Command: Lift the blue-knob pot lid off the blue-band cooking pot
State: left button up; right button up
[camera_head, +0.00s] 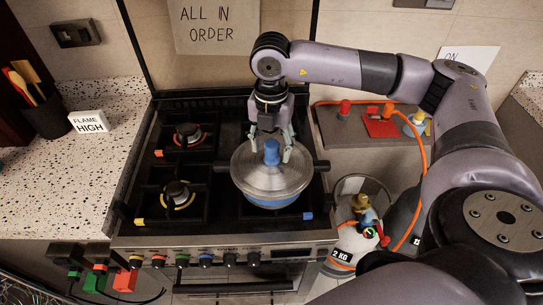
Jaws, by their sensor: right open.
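The blue-band cooking pot (274,203) stands on the front right part of the stove. Its lid (262,178), a round glassy disc with a blue knob (271,152), sits on top of the pot. My right gripper (271,147) points down over the lid, its open fingers on either side of the blue knob. I cannot tell whether the fingers touch the knob. My left gripper is not in view.
The stove (227,240) has other burners, at the back left (188,136) and front left (177,195). An orange hose (424,160) and gas cylinders (345,242) are at the right. A utensil holder (48,117) and "FLAME HIGH" block (90,122) stand on the left counter.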

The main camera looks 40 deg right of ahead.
jog(key=shift+d+f, duration=0.1)
jog(key=shift+f, duration=1.05)
jog(key=shift+c, duration=0.6)
grip_shut()
